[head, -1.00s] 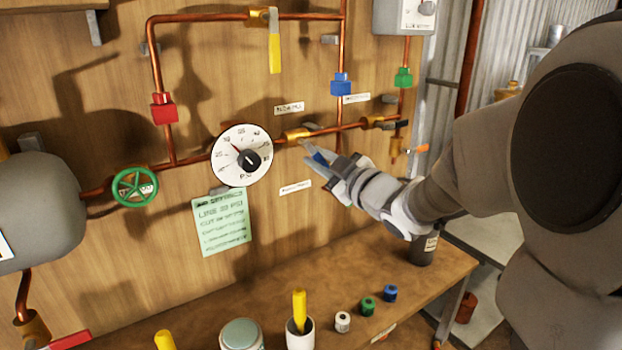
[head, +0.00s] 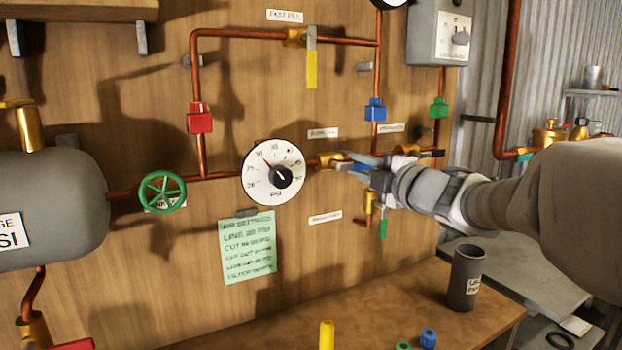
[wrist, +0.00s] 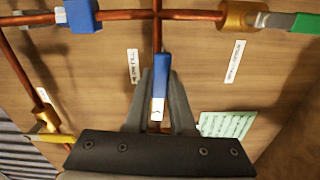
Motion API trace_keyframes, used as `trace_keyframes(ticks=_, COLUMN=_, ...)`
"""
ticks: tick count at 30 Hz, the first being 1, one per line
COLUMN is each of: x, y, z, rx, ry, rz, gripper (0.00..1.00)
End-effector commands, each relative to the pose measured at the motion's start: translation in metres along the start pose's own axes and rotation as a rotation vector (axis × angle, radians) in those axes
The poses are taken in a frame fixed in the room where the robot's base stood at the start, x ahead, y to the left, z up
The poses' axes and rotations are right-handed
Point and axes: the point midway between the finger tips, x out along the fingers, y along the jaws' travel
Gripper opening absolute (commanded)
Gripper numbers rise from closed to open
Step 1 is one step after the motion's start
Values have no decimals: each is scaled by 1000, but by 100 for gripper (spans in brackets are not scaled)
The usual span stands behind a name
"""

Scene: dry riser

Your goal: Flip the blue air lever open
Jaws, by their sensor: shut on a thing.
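The blue air lever (head: 358,167) extends right from a brass valve (head: 328,160) on the horizontal copper pipe, just right of the pressure dial. My gripper (head: 356,163) is shut on this lever, reaching in from the right. In the wrist view the lever's blue sleeve (wrist: 163,75) shows between my two fingers (wrist: 157,98), with a pale metal part below it. The lever looks nearly in line with the pipe behind it. My fingers partly hide the lever in the head view, and the valve end is hidden in the wrist view.
The white dial (head: 273,172), green handwheel (head: 162,191) and green note (head: 247,248) are left of my gripper. A yellow lever (head: 311,68) hangs above. A blue block (head: 375,110) is just above my gripper. A dark cup (head: 465,278) stands on the bench below.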

Motion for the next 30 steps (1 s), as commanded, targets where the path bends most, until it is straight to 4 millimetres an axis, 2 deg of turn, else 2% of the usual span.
trace_keyframes(ticks=9, x=0, y=4, z=0, rx=-95, ry=0, rz=1, gripper=0)
trace_keyframes(ticks=23, x=0, y=6, z=0, rx=-107, ry=0, rz=2, gripper=0)
trace_keyframes(ticks=24, x=0, y=6, z=0, rx=-107, ry=0, rz=2, gripper=26)
trace_keyframes(ticks=28, x=0, y=6, z=0, rx=-106, ry=0, rz=2, gripper=49)
trace_keyframes(ticks=30, x=0, y=5, z=0, rx=-106, ry=0, rz=1, gripper=52)
